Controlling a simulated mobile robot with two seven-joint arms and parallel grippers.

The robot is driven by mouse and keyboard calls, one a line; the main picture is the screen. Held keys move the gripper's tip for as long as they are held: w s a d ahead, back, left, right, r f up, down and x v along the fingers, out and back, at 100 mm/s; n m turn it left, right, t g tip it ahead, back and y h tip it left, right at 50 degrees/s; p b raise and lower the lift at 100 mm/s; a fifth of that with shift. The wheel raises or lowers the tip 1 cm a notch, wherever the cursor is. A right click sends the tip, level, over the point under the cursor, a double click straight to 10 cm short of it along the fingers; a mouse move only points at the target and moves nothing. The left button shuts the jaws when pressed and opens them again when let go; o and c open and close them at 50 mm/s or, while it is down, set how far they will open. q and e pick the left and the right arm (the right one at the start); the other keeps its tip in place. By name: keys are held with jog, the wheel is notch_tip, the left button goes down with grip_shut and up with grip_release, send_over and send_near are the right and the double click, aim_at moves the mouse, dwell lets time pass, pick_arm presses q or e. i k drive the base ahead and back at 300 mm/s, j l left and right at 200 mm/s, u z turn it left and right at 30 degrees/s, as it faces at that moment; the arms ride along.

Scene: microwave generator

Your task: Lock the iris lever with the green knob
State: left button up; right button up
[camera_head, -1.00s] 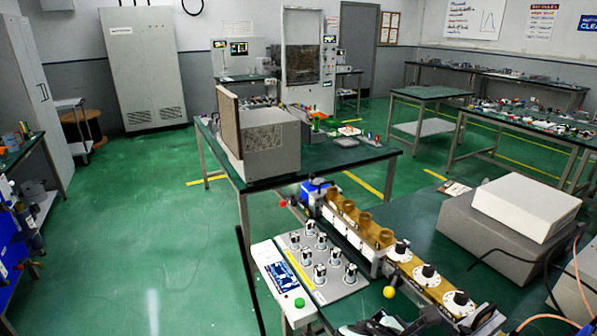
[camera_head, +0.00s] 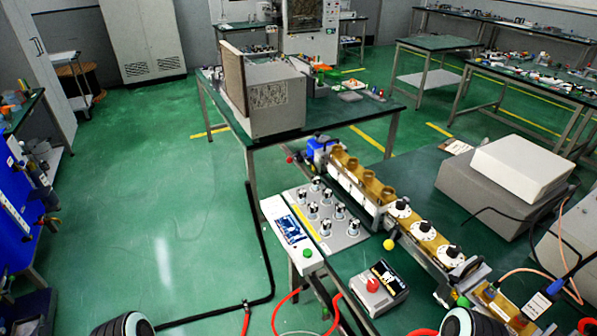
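A long brass-coloured assembly (camera_head: 425,240) runs diagonally along the bench, with brass cups, white round dials and black knobs on it. A small green ball knob (camera_head: 462,302) shows at its near end, just above a rounded part of my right arm. A yellow ball knob (camera_head: 390,244) sticks out on the left side near the middle. A red ball knob (camera_head: 290,160) is at the far end. The levers' positions are too small to tell. Neither gripper is in view; only rounded parts of my arms show at the bottom edge.
A grey control panel (camera_head: 345,238) with several knobs and a white box with a screen and green button (camera_head: 307,252) are left of the assembly. A box with a red knob (camera_head: 372,285) is nearer. Grey boxes (camera_head: 490,185) stand right. Red, orange and black cables cross the foreground.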

aim_at(454, 281)
jog(key=z, duration=1.45)
